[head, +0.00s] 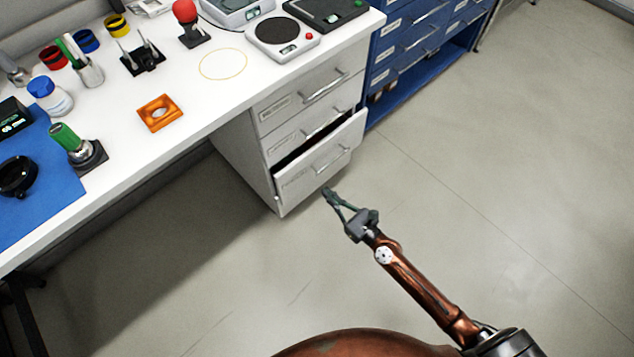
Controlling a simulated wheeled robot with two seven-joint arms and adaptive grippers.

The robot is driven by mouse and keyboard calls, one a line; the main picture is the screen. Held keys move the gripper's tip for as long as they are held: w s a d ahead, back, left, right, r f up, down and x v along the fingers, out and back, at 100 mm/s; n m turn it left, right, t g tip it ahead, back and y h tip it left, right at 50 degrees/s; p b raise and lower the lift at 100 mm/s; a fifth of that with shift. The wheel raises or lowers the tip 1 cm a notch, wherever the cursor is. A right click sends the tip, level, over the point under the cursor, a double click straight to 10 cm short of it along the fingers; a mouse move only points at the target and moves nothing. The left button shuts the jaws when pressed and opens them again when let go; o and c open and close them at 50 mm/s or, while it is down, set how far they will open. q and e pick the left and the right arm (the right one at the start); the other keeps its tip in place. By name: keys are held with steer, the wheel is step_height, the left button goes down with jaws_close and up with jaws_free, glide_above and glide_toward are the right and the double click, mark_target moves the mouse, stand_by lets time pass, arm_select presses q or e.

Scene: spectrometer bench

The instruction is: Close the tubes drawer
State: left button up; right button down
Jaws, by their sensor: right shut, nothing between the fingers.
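A white drawer unit stands under the white bench, with several labelled drawers and metal bar handles. Its bottom drawer (318,166) is pulled part way out, with a dark gap along its top edge; its label is too small to read, so I cannot tell if it is the tubes drawer. The upper drawer (310,98) looks shut. My right gripper (328,191) is shut and empty, just in front of and below the open drawer's front, seemingly apart from it. My left gripper is not in view.
A blue cabinet (412,50) stands right of the drawers. The grey floor (480,180) to the right is clear.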

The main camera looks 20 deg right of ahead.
glide_toward(296, 164)
steer(key=x, duration=0.5)
steer(key=shift+w+a+f, duration=0.1)
steer(key=shift+w+f, duration=0.1)
steer(key=shift+w, duration=0.2)
steer(key=shift+w+a, duration=0.15)
steer(key=shift+w, duration=0.25)
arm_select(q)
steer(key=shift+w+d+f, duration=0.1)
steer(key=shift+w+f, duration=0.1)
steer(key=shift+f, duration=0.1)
arm_select(e)
steer(key=shift+w+r, duration=0.1)
